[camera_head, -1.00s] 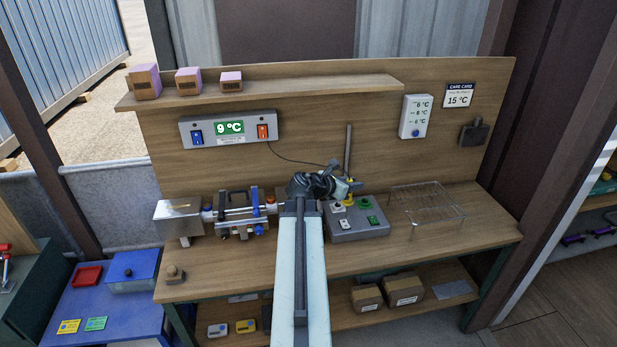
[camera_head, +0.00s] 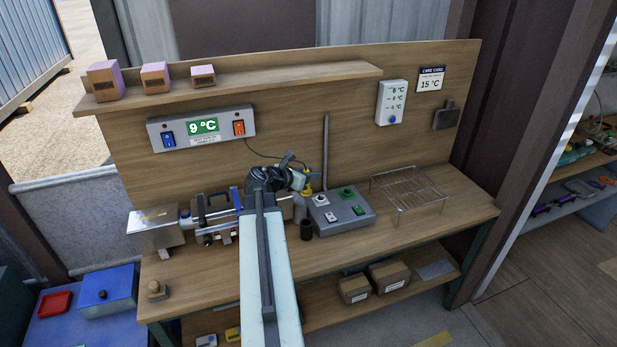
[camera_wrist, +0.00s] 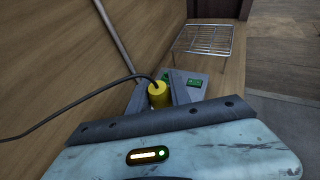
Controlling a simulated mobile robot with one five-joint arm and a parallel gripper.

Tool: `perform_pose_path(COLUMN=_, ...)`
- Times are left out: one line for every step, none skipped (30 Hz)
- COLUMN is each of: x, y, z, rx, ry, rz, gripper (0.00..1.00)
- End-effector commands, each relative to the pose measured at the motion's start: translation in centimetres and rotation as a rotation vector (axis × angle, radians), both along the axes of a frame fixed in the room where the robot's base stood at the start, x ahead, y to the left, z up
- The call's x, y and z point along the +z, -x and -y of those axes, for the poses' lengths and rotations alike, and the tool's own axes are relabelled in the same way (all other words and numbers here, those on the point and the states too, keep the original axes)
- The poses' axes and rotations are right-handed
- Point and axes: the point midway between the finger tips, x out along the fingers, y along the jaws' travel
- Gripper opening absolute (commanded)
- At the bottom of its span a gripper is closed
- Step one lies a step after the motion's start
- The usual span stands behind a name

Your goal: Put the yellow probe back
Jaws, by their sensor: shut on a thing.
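The yellow probe (camera_wrist: 158,94) is upright between the fingers of my gripper (camera_wrist: 160,103) in the wrist view, and the gripper is shut on it. A dark cable runs from the probe's top off to the left. In the head view the probe (camera_head: 308,188) shows only as a small yellow piece beside my gripper (camera_head: 303,182), left of the grey pole. The cable runs up to the display unit (camera_head: 202,128) on the back board, which reads 9 °C. My arm hides part of the bench below the gripper.
A wire rack (camera_head: 408,186) is further right. A clamp-like pipe assembly (camera_head: 212,218) stands left.

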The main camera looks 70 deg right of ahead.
Motion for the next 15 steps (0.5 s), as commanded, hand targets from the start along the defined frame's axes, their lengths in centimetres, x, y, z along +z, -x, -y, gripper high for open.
perform_pose_path(x=0.0, y=0.0, z=0.0, rx=0.000, ry=0.000, rz=0.000, gripper=0.00)
perform_pose_path(x=0.1, y=0.0, z=-0.1, rx=0.000, ry=0.001, rz=0.000, gripper=0.00)
perform_pose_path(x=-0.1, y=-0.1, z=-0.1, rx=0.000, ry=0.001, rz=-0.001, gripper=0.00)
perform_pose_path(x=-0.2, y=-0.1, z=-0.1, rx=0.000, ry=0.001, rz=-0.001, gripper=0.00)
perform_pose_path(x=-0.4, y=-0.1, z=-0.1, rx=0.001, ry=0.001, rz=-0.001, gripper=0.00)
perform_pose_path(x=-0.7, y=-0.1, z=-0.1, rx=0.001, ry=0.001, rz=-0.001, gripper=0.00)
perform_pose_path(x=-1.0, y=-0.1, z=-0.1, rx=0.001, ry=0.001, rz=-0.001, gripper=0.00)
perform_pose_path(x=-1.3, y=-0.1, z=-0.1, rx=0.001, ry=0.001, rz=-0.001, gripper=0.00)
perform_pose_path(x=-1.7, y=-0.1, z=-0.1, rx=0.001, ry=0.001, rz=-0.001, gripper=0.00)
perform_pose_path(x=-2.1, y=-0.1, z=-0.1, rx=0.001, ry=0.001, rz=-0.001, gripper=0.00)
perform_pose_path(x=-2.5, y=-0.1, z=-0.1, rx=0.001, ry=0.001, rz=-0.001, gripper=0.00)
perform_pose_path(x=-3.0, y=-0.1, z=-0.1, rx=0.001, ry=0.001, rz=-0.001, gripper=0.00)
perform_pose_path(x=-3.4, y=-0.1, z=-0.1, rx=0.001, ry=0.001, rz=-0.001, gripper=0.00)
perform_pose_path(x=-3.8, y=-0.1, z=-0.1, rx=0.001, ry=0.001, rz=-0.001, gripper=0.00)
perform_pose_path(x=-4.3, y=-0.1, z=-0.1, rx=0.001, ry=0.001, rz=-0.001, gripper=0.00)
